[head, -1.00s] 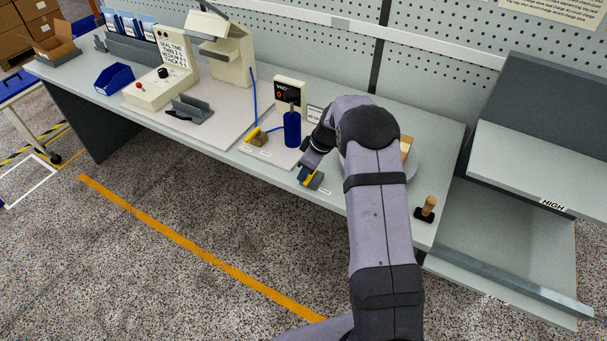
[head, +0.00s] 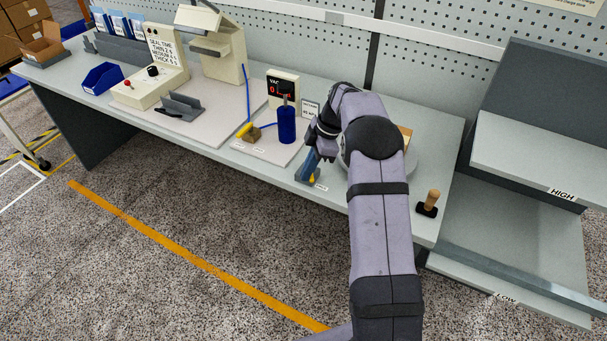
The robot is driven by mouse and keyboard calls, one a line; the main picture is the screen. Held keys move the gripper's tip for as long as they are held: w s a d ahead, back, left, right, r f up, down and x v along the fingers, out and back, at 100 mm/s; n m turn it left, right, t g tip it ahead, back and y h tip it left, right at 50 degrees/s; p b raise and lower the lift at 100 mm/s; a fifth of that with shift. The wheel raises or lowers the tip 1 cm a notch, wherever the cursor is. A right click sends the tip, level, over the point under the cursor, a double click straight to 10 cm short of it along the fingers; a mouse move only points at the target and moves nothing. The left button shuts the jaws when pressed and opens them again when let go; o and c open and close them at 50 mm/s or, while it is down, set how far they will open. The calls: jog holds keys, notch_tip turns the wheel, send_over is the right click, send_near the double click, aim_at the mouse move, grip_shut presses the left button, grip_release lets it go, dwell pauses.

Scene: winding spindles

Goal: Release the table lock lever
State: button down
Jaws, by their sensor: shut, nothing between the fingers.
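The table lock lever is a small blue-grey piece (head: 305,169) with a yellow part (head: 312,178) at the table's front edge, in front of the round turntable (head: 349,165). A small label lies to its right. My gripper (head: 317,156) is just above and behind the lever, pointing down. Its fingers are dark and small here; it is shut with nothing seen in it. I cannot tell whether it touches the lever. My arm hides much of the turntable and part of a brown box (head: 405,133) on it.
A wooden-handled stamp (head: 430,201) stands at the right front corner. Grey shelves (head: 530,150) flank the table's right side.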

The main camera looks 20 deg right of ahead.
jog(key=d+n, duration=0.1)
jog(key=n, duration=0.1)
jog(key=n+g, duration=0.1)
jog(key=n, duration=0.1)
jog(key=shift+s+d, duration=0.2)
jog(key=shift+d, duration=0.2)
jog(key=shift+a+p, duration=0.1)
jog(key=shift+p, duration=0.25)
jog(key=shift+w+a+r+p, duration=0.1)
jog(key=shift+w+a+p, duration=0.1)
jog(key=shift+w+p, duration=0.3)
jog(key=shift+w+a+p, duration=0.15)
jog(key=shift+w+p, duration=0.05)
jog(key=shift+p, duration=0.1)
jog(key=shift+a, duration=0.1)
